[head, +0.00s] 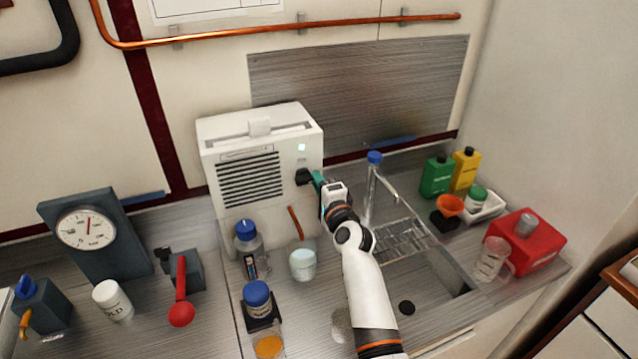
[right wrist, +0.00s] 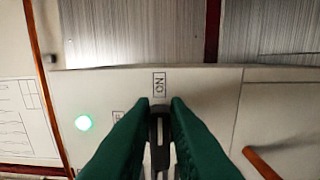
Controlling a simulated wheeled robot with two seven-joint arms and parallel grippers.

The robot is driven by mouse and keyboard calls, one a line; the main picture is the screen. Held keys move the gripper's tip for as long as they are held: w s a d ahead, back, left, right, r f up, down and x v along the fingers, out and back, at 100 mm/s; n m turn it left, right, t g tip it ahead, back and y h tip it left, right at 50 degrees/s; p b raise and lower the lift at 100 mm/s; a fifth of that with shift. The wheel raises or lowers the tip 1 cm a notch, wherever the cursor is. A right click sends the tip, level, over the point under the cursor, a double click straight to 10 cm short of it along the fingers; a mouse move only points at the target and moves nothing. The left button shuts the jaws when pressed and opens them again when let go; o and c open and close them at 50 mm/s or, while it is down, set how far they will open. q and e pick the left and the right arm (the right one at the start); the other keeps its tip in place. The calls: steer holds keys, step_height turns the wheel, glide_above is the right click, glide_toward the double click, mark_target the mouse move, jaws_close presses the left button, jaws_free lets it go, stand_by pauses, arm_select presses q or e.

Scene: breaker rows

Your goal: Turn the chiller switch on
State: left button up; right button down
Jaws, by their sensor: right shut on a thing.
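The chiller (head: 225,150) is a white box with a dark grille, standing at the back of the counter. A small green light (head: 302,147) glows on its front; the light also shows in the right wrist view (right wrist: 83,123). Its black switch (head: 303,177) is at the right of the front. My right gripper (head: 317,181), with green fingers, is shut on the switch, which shows between the fingertips (right wrist: 159,125) in the right wrist view. The switch lies in line with the ON label (right wrist: 159,84). My left gripper is not in view.
A blue-capped bottle (head: 246,262), a pale cup (head: 302,264) and another blue-capped jar (head: 257,298) stand in front of the chiller. A gauge (head: 85,229) stands at the left.

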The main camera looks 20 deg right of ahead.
steer(key=c, duration=1.4)
jaws_free()
steer(key=s+p, duration=0.4)
steer(key=s, duration=0.8)
steer(key=shift+d, duration=0.2)
